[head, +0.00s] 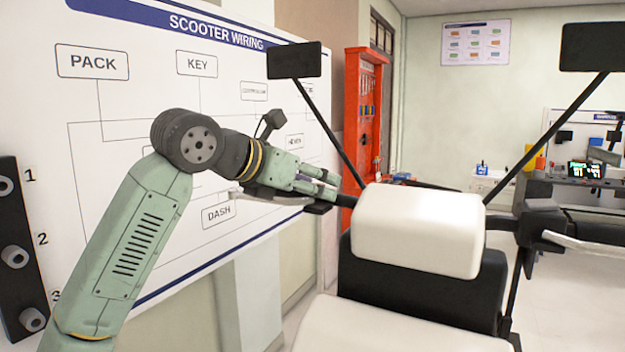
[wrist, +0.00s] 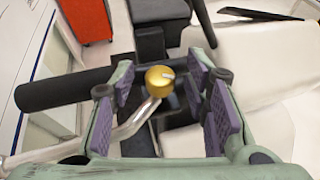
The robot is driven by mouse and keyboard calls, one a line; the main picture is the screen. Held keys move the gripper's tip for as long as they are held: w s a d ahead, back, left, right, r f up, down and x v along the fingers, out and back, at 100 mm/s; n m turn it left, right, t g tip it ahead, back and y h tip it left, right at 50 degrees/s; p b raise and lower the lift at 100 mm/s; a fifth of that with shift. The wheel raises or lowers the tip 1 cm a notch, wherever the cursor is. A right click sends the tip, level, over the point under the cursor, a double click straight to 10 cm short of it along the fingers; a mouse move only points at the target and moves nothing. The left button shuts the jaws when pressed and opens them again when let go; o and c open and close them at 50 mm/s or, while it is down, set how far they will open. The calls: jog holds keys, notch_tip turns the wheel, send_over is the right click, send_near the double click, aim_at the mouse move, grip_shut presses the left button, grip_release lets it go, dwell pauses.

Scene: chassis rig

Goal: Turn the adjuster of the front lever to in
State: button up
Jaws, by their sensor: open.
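The gold adjuster (wrist: 160,78) is a round knob with a pale mark pointing right in the wrist view. It sits at the end of the bent silver front lever (wrist: 136,122), beside the black handlebar grip (wrist: 65,89). My gripper (wrist: 163,92) is open, with purple pads on either side of the knob. I cannot tell whether any pad touches it. In the head view my gripper (head: 322,188) is at the left handlebar end, and a bit of the silver lever (head: 236,194) shows to its left. The adjuster is hidden there.
The scooter's cream front block (head: 420,230) is right of my gripper. A black mirror (head: 294,60) on a stalk rises close above it. The wiring board (head: 110,160) stands close behind my arm. A red cabinet (head: 362,120) and a workbench (head: 585,185) are farther back.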

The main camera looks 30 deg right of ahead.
grip_shut()
dwell(0.5)
jog(key=shift+w+m+g, duration=0.1)
jog(key=shift+m+g, duration=0.2)
jog(key=shift+g, duration=0.1)
jog(key=m+g, duration=0.1)
jog(key=g, duration=0.1)
jog(key=m+g, duration=0.1)
jog(key=m, duration=0.1)
jog(key=m+g, duration=0.1)
jog(key=g, duration=0.1)
jog(key=shift+w+m+g, duration=0.25)
jog(key=shift+m+g, duration=0.05)
jog(key=m+g, duration=0.2)
jog(key=g, duration=0.1)
jog(key=shift+w+d+m+y, duration=0.1)
jog(key=shift+m+y, duration=0.3)
jog(key=shift+w+m+g+y, duration=0.15)
jog(key=shift+m+g+y, duration=0.65)
jog(key=shift+m+g, duration=0.5)
jog(key=shift+m+g+y, duration=0.5)
jog(key=shift+m+y, duration=0.2)
